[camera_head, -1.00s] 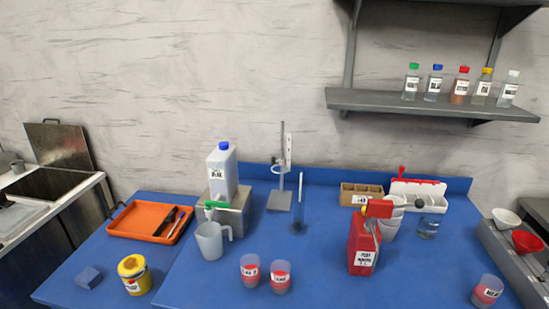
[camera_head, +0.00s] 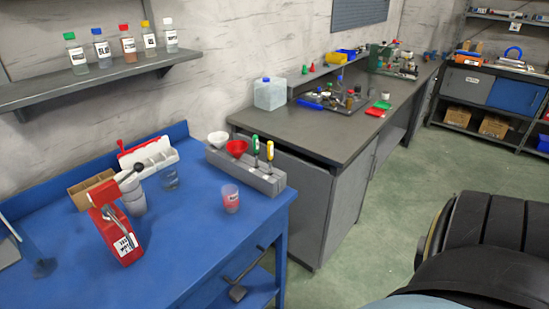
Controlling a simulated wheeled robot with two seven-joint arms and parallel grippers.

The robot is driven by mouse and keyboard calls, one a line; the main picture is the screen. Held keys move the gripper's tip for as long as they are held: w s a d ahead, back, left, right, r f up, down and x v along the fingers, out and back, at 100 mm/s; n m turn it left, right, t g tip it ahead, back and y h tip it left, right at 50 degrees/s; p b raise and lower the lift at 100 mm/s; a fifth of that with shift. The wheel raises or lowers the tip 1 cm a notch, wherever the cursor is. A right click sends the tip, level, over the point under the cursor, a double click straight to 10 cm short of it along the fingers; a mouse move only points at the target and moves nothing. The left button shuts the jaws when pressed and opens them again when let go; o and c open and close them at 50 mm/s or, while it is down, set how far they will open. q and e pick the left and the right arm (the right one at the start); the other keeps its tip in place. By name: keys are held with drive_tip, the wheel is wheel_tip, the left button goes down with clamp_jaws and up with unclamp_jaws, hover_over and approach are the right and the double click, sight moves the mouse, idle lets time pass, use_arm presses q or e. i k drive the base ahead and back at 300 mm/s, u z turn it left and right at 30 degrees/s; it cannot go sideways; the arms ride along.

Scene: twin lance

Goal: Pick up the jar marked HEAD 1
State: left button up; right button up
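A clear jar with reddish-pink content and a white label (camera_head: 230,198) stands upright near the right edge of the blue table (camera_head: 190,240). Its label is too small to read surely, so I cannot tell whether it says HEAD 1. No other jar of this kind shows now. Neither of my grippers is in view.
A red can (camera_head: 117,236) stands left of the jar. A grey holder (camera_head: 262,180) with funnels and screwdrivers is just behind the jar. A shelf (camera_head: 90,82) carries several bottles.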

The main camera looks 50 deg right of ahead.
sight(229, 192)
drive_tip(key=z, duration=0.65)
drive_tip(key=k, duration=1.3)
drive_tip(key=z, duration=0.35)
drive_tip(key=i, duration=1.55)
drive_tip(key=u, duration=0.45)
